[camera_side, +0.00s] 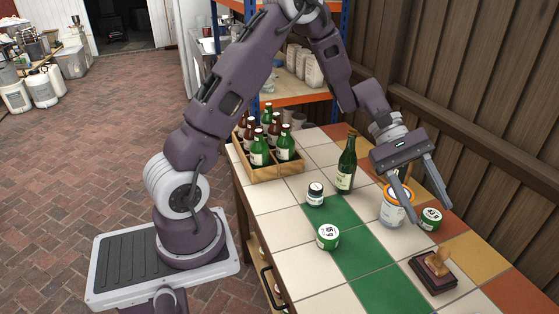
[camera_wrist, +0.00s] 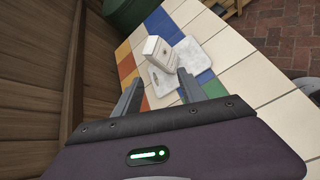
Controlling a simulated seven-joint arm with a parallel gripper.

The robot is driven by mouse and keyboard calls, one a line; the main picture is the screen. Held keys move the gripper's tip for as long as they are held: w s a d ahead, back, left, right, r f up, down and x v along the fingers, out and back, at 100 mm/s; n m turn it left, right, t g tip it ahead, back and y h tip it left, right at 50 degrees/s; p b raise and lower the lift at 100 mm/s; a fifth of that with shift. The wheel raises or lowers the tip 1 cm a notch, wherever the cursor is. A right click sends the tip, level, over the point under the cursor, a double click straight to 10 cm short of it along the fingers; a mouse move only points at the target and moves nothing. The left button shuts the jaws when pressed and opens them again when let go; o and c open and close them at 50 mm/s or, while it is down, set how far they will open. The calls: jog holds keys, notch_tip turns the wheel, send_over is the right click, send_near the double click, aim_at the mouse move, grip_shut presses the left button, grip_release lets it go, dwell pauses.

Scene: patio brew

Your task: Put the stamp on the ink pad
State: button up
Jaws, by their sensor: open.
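The stamp (camera_side: 438,262) has a wooden handle and stands upright at the front right of the tiled table in the side view. Beneath it is the dark, reddish-brown ink pad (camera_side: 433,283); the stamp appears to rest on it. My gripper (camera_side: 428,208) is open and empty, with its fingers pointing down, above and behind the stamp and apart from it. In the wrist view my gripper (camera_wrist: 160,78) also shows its two fingers spread. I cannot make out the stamp or the ink pad in the wrist view.
A jar with an orange rim (camera_side: 392,213) and a green tin (camera_side: 430,219) stand close to my fingers. Another green tin (camera_side: 328,237), a small jar (camera_side: 315,194), a dark bottle (camera_side: 346,165) and a bottle crate (camera_side: 277,171) stand further left. A white container (camera_wrist: 157,49) shows in the wrist view.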

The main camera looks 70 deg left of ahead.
jog(key=s+r+m+y, duration=0.4)
jog(key=s+r+m, duration=0.3)
jog(key=s, duration=0.4)
jog(key=s+a+r+m+t+y, duration=0.1)
jog(key=s+a+m+t+y, duration=0.1)
jog(key=s, duration=0.5)
jog(key=s+a+r+m+t+y, duration=0.2)
jog(key=s+a+m+y, duration=0.2)
jog(key=s, duration=0.4)
jog(key=shift+s+a+r+t+y, duration=0.25)
jog(key=shift+a+t+y, duration=0.25)
jog(key=shift+a, duration=0.5)
